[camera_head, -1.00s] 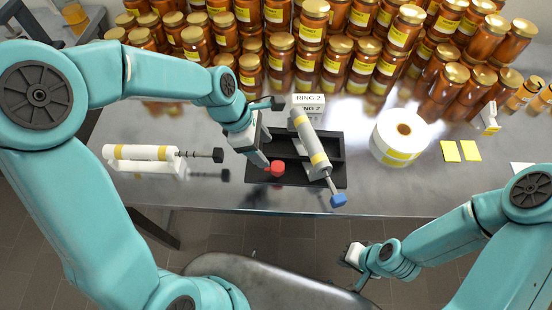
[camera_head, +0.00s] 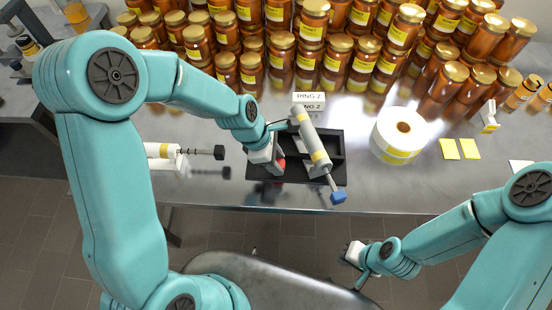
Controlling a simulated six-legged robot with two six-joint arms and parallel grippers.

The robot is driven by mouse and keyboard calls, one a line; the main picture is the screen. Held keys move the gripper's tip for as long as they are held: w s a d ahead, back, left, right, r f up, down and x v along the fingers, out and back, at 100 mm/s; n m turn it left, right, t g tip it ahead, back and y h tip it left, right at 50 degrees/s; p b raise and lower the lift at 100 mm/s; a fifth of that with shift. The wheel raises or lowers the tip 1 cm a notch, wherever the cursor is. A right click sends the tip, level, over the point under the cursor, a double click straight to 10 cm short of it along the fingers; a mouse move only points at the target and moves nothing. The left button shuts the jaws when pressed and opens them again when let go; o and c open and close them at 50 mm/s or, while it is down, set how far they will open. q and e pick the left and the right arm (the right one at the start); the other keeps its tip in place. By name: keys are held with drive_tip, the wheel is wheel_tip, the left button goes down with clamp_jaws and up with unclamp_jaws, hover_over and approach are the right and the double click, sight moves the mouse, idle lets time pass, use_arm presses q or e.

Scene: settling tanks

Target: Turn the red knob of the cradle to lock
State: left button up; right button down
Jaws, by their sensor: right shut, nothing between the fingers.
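The black cradle (camera_head: 334,178) lies on the metal table in the camera_head view. Its red knob (camera_head: 281,165) is at the left part of the cradle, mostly covered by my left gripper (camera_head: 274,153). The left gripper is at the knob; its fingers are largely hidden, so I cannot tell whether they are open or closed on it. A grey-white syringe (camera_head: 315,147) with a yellow band and blue plunger end (camera_head: 338,198) lies tilted across the cradle. My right gripper (camera_head: 350,254) is shut and empty, in front of the table's near edge.
A white label block (camera_head: 308,101) stands behind the cradle. A second syringe (camera_head: 162,151) lies on a white stand to the left, partly behind my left arm. Stacked amber jars (camera_head: 335,55) fill the back.

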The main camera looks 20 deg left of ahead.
use_arm(q)
drive_tip(key=shift+m, duration=0.3)
drive_tip(key=m+g, duration=0.1)
drive_tip(key=m, duration=0.2)
drive_tip(key=shift+w+m+g, duration=0.15)
drive_tip(key=shift+m+g, duration=0.25)
drive_tip(key=m, duration=0.2)
drive_tip(key=m+g, duration=0.1)
drive_tip(key=m, duration=0.1)
drive_tip(key=shift+w+g+y, duration=0.1)
drive_tip(key=shift+g+y, duration=0.2)
drive_tip(key=m+g+y, duration=0.1)
drive_tip(key=m, duration=0.4)
drive_tip(key=shift+w+d+b, duration=0.1)
drive_tip(key=shift+d+b, duration=0.05)
drive_tip(key=shift+b, duration=0.2)
drive_tip(key=shift+d+m+g+y+b, duration=0.1)
drive_tip(key=shift+m+g+y+b, duration=0.4)
drive_tip(key=shift+m, duration=1.8)
drive_tip(key=shift+y, duration=0.4)
drive_tip(key=o, duration=1)
drive_tip(key=shift+o, duration=0.2)
